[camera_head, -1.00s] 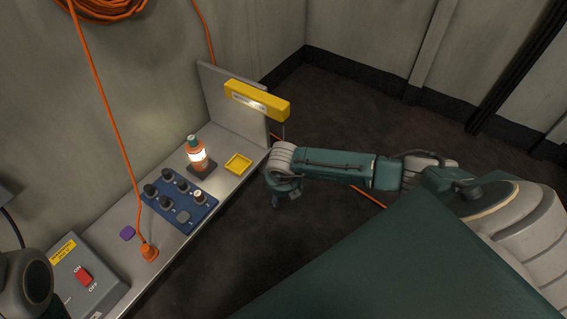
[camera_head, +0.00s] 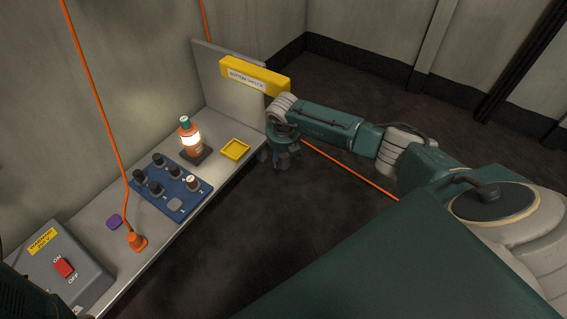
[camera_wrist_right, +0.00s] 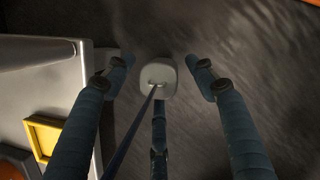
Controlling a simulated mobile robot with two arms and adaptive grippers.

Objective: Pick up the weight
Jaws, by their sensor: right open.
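The weight (camera_wrist_right: 158,79) is a small pale grey rounded block with a metal loop on top, in the right wrist view. A thin dark cord runs to its loop. My right gripper (camera_wrist_right: 160,70) is open, with dark teal fingers spread around the weight; clear gaps show at the left and right fingers. In the head view my right gripper (camera_head: 279,154) is beside the far end of the bench, below the yellow bar (camera_head: 255,77) labelled as a button switch. The weight cannot be made out there.
The bench (camera_head: 92,215) runs along the wall, with a yellow tray (camera_head: 235,150), a lit orange lamp (camera_head: 189,140), a blue knob panel (camera_head: 170,187) and a grey switch box (camera_head: 60,268). An orange cable crosses the dark floor (camera_head: 285,235), which is otherwise open.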

